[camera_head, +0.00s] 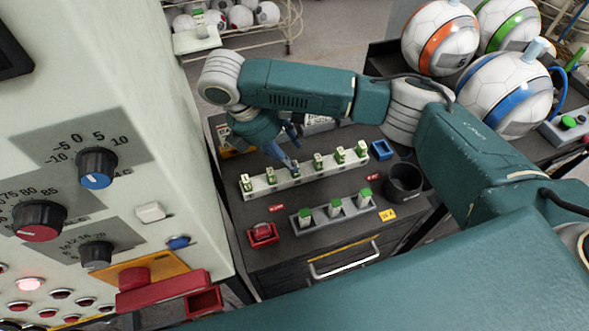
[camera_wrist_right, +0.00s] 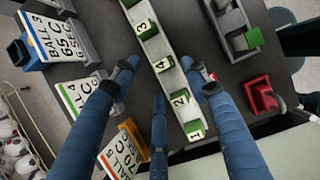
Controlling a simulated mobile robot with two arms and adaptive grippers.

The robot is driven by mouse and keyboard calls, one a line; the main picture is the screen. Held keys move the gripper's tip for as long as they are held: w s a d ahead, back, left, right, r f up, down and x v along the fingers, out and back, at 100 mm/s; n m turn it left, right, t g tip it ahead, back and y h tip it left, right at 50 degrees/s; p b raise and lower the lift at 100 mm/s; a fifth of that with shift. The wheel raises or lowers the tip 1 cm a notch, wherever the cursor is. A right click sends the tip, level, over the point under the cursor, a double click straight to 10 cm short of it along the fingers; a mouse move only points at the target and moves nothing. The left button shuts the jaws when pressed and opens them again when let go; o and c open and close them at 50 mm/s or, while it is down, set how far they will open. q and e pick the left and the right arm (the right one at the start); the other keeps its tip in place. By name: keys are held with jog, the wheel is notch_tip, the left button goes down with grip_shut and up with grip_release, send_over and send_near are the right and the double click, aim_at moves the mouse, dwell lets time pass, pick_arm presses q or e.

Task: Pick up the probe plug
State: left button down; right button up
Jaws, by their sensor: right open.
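A white rail (camera_head: 309,172) on the dark bench top holds a row of small green-and-white plugs, such as this one (camera_head: 319,161). In the right wrist view the rail's plugs carry numbers, among them plug 4 (camera_wrist_right: 163,64), plug 2 (camera_wrist_right: 180,98) and plug 1 (camera_wrist_right: 195,130). I cannot tell which one is the probe plug. My right gripper (camera_head: 285,156) is over the rail, open and empty. In the right wrist view its blue fingers (camera_wrist_right: 160,78) lie on both sides of the rail near plug 4. My left gripper is not in view.
A grey block (camera_head: 320,218) with green-topped pegs and a red holder (camera_head: 263,236) stand at the front. A black cup (camera_head: 404,183) and blue tray (camera_head: 382,150) are to the right. A control panel (camera_head: 110,205) rises at left. Labelled cards (camera_wrist_right: 122,152) stand behind the rail.

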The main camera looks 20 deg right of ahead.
jog(key=p+x, duration=0.1)
jog(key=x, duration=0.3)
jog(key=shift+s+d+f+p, duration=0.1)
jog(key=shift+s+f+p, duration=0.05)
jog(key=shift+p, duration=0.25)
jog(key=shift+f, duration=0.15)
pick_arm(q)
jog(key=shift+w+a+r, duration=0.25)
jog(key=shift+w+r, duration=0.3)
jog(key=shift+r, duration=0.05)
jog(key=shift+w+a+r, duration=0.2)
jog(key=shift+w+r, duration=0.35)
pick_arm(e)
grip_shut()
